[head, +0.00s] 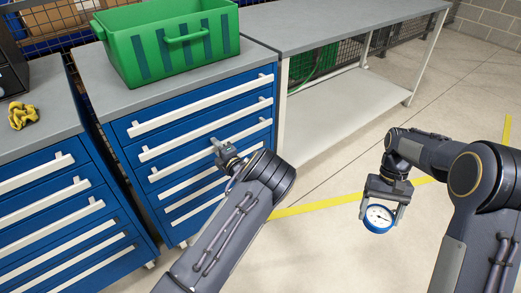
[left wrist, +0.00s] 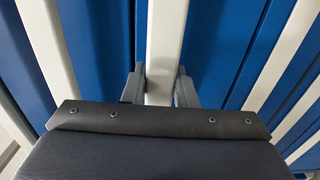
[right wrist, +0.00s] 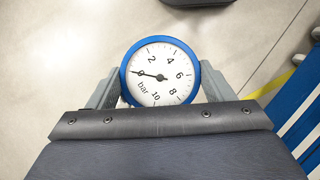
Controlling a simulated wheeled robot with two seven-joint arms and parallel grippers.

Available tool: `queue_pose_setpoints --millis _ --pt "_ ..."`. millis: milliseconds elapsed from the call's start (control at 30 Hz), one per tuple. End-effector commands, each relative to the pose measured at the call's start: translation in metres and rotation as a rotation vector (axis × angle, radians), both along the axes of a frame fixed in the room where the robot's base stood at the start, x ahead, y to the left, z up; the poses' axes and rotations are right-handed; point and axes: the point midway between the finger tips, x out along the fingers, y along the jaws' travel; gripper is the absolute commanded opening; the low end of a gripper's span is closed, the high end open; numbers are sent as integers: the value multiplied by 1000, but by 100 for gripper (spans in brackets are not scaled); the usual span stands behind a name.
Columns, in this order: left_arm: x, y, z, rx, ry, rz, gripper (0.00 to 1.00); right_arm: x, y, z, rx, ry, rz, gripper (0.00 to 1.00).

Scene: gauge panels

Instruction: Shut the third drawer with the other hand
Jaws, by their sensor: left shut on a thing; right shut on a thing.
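The blue cabinet (head: 113,115) in the middle has several drawers with long white bar handles. My left gripper (head: 217,147) is at the handle of its third drawer (head: 180,165), counted from the top. In the left wrist view the fingers (left wrist: 160,85) stand on both sides of a white handle (left wrist: 165,40) and are shut on it. The third drawer looks about flush with its neighbours; a small gap cannot be told. My right gripper (head: 382,208) is shut on a round blue-rimmed gauge (head: 379,218), held in the air. Its white dial (right wrist: 160,76) faces the right wrist camera.
A green crate (head: 125,50) stands on the cabinet. A second blue cabinet (head: 50,190) at left carries yellow gloves (head: 22,115). A grey workbench (head: 330,25) stands behind. The floor around the right gripper is clear, with a yellow line (head: 320,204).

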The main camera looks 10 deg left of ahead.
Motion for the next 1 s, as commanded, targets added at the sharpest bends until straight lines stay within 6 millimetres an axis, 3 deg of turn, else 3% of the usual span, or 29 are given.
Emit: queue_pose_setpoints --millis 333,367,533,833,1000 --pt "2 4 2 2 -2 -1 0 0 0 0 0 -1 0 44" --pt "2 4 2 2 -2 -1 27 0 0 0 0 -1 0 44" --pt "2 4 2 2 -2 0 47 0 0 0 0 -1 0 44" --pt "1 1 1 2 -1 -1 47 0 0 1 0 -1 0 44" --pt "-11 -16 2 2 0 -4 47 0 0 4 0 -1 0 44"
